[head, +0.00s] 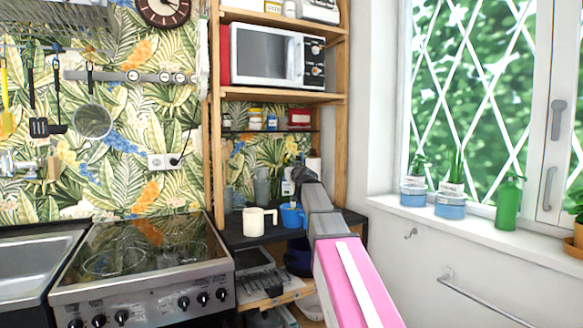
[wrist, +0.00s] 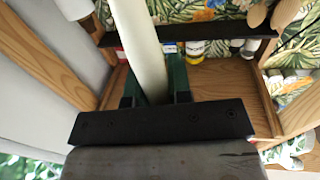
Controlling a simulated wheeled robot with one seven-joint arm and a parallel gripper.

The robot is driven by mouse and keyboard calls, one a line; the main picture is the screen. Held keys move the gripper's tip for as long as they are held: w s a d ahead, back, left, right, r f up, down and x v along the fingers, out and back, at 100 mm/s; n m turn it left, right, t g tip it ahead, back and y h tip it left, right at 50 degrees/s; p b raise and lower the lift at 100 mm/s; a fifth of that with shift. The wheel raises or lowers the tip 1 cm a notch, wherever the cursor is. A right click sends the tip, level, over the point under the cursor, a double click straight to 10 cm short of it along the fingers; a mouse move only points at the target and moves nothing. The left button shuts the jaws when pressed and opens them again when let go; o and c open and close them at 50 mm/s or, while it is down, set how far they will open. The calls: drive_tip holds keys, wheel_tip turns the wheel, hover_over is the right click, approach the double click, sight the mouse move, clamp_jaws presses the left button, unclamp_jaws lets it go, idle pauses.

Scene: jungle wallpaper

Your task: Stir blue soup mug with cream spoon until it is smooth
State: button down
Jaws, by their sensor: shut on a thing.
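The blue soup mug (head: 291,216) stands on the dark shelf surface, partly covered by my arm at its right. My gripper (head: 298,182) is above and close to this mug in the head view. In the wrist view my gripper (wrist: 154,82) has its green fingers closed around a thick cream handle, which I take as the cream spoon (wrist: 138,45). The handle runs up out of the top of the picture. The spoon's far end is not clear in either view, so I cannot tell whether it is inside the mug.
A cream mug (head: 254,221) stands just left of the blue mug. A wooden shelf post (head: 214,130) and a microwave (head: 272,57) are nearby. The stove (head: 135,250) is at left. Potted plants (head: 449,203) line the windowsill.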

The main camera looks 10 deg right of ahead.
sight(292, 183)
drive_tip(key=shift+f, duration=2.6)
drive_tip(key=shift+f, duration=0.15)
